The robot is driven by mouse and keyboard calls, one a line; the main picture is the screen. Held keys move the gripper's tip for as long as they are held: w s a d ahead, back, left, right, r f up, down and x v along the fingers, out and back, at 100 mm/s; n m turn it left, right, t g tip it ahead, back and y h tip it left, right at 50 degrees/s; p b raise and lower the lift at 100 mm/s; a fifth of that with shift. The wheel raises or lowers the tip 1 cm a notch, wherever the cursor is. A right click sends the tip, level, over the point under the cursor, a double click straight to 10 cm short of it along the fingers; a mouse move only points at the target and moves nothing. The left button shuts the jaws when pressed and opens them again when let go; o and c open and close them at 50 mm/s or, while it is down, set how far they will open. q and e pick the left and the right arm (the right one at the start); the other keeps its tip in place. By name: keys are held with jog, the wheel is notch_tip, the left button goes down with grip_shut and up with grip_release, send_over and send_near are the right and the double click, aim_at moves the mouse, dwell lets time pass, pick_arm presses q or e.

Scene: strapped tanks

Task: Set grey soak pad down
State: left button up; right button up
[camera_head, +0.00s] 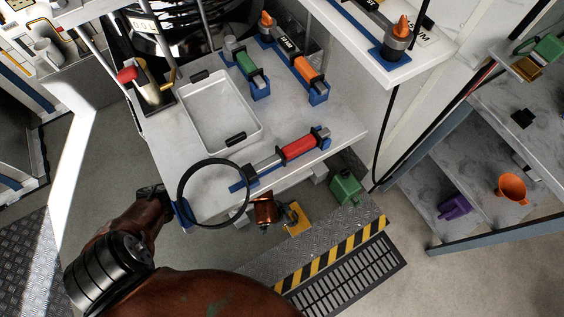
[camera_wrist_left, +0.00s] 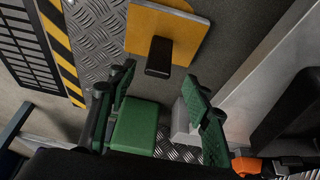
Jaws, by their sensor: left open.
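A small light grey block (camera_head: 319,172) sits by the bench edge and shows beside the right finger in the left wrist view (camera_wrist_left: 181,122). I cannot tell whether it is the grey soak pad. My right gripper is not in view.
The bench (camera_head: 330,104) holds a white tray (camera_head: 253,116), strapped cylinders and a black ring (camera_head: 181,190). Hazard striping (camera_head: 345,249) edges the metal step. A shelf (camera_head: 475,185) stands at right.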

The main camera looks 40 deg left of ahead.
pick_arm(q)
jog(key=shift+p+v, duration=0.8)
jog(key=shift+v, duration=1.15)
pick_arm(e)
jog(key=shift+s+r+g, duration=0.35)
jog(key=shift+r+g, duration=0.05)
jog(key=shift+r, duration=0.45)
jog(key=shift+s+r+g, duration=0.3)
jog(key=shift+r+g, duration=0.1)
jog(key=shift+r, duration=0.4)
